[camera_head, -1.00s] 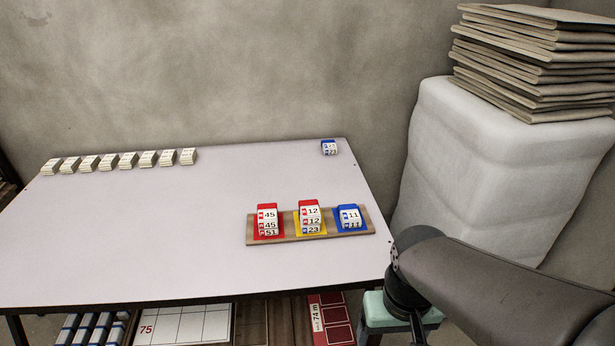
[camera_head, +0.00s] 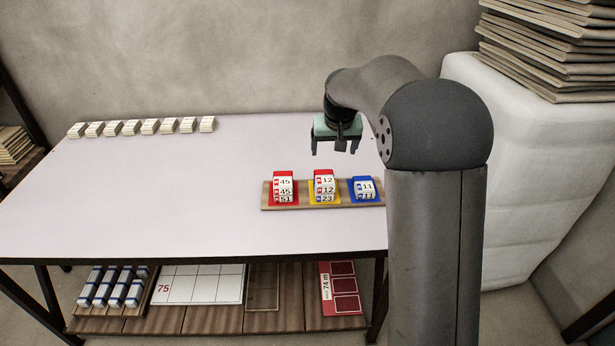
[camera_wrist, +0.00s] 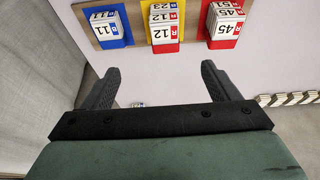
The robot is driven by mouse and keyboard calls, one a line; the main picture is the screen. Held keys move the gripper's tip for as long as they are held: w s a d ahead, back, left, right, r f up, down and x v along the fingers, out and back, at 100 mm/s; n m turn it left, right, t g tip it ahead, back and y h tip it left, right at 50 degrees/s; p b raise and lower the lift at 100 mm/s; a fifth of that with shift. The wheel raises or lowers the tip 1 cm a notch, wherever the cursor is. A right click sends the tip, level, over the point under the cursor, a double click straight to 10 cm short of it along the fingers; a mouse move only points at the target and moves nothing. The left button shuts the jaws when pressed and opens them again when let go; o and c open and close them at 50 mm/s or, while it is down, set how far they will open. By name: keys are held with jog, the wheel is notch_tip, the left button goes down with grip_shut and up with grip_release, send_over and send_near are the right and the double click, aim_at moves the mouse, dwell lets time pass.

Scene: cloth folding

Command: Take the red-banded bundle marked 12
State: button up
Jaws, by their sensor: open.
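The red-banded bundle marked 12 (camera_head: 324,180) tops the middle stack, on the yellow pad of a wooden board. A bundle marked 23 (camera_head: 324,198) shows below it. In the wrist view the 12 bundle (camera_wrist: 165,33) is at the top centre, beyond the fingertips. My gripper (camera_head: 334,150) is open and empty above the table, behind the board in the head view. Its two fingers (camera_wrist: 158,78) stand wide apart in the wrist view, with bare table between them. No finger touches a bundle.
On the board (camera_head: 266,196), bundles marked 45 and 51 (camera_head: 284,188) stand left and a blue-banded 11 (camera_head: 364,187) right. Several pale bundles (camera_head: 150,126) line the table's back left.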

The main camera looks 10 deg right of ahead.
jog(key=w, duration=0.2)
send_over(325, 177)
jog(key=s, duration=0.2)
notch_tip(325, 177, down, 11)
jog(key=shift+f+p, duration=0.2)
jog(key=shift+p, duration=0.2)
jog(key=shift+p+x, duration=0.35)
jog(key=shift+x, duration=2.35)
jog(key=shift+s+a, duration=0.15)
jog(key=c, duration=1.1)
